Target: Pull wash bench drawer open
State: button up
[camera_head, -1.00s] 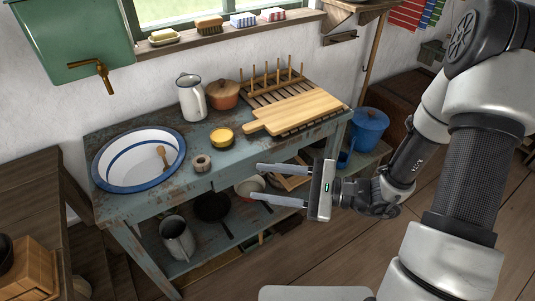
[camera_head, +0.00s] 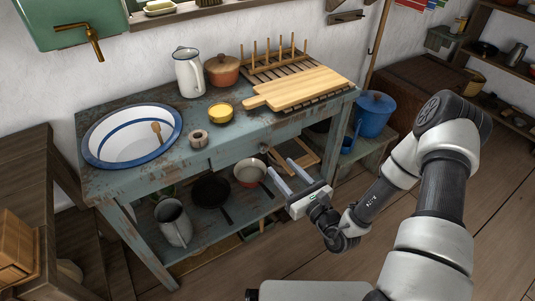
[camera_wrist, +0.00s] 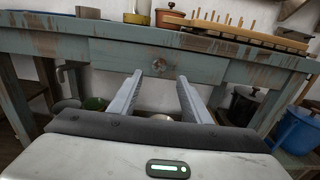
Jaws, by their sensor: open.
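The wash bench (camera_head: 122,183) is a worn blue-grey wooden table against the wall, and it also shows in the wrist view (camera_wrist: 55,44). Its drawer (camera_wrist: 115,55) is set in the front under the top and looks closed, flush with the frame. In the head view the drawer front (camera_head: 236,153) shows at a slant. A small round knob (camera_wrist: 160,66) sits mid-drawer; it also shows in the head view (camera_head: 264,148). My gripper (camera_head: 279,166) is open and empty in front of the drawer. In the wrist view the knob appears between and just beyond the fingertips (camera_wrist: 160,77), apart from them.
A basin (camera_head: 99,150), jug (camera_head: 188,75), lidded pot (camera_head: 222,71), yellow bowl (camera_head: 220,113) and cutting board (camera_head: 297,89) stand on top. The lower shelf holds a pitcher (camera_head: 173,223) and pans (camera_head: 211,191). A blue bucket (camera_head: 373,115) stands right. Floor in front is clear.

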aim_at(265, 149)
jog(key=b+x, duration=0.1)
jog(key=x, duration=0.8)
jog(key=shift+w+a, duration=0.15)
jog(key=shift+w, duration=0.05)
grip_shut()
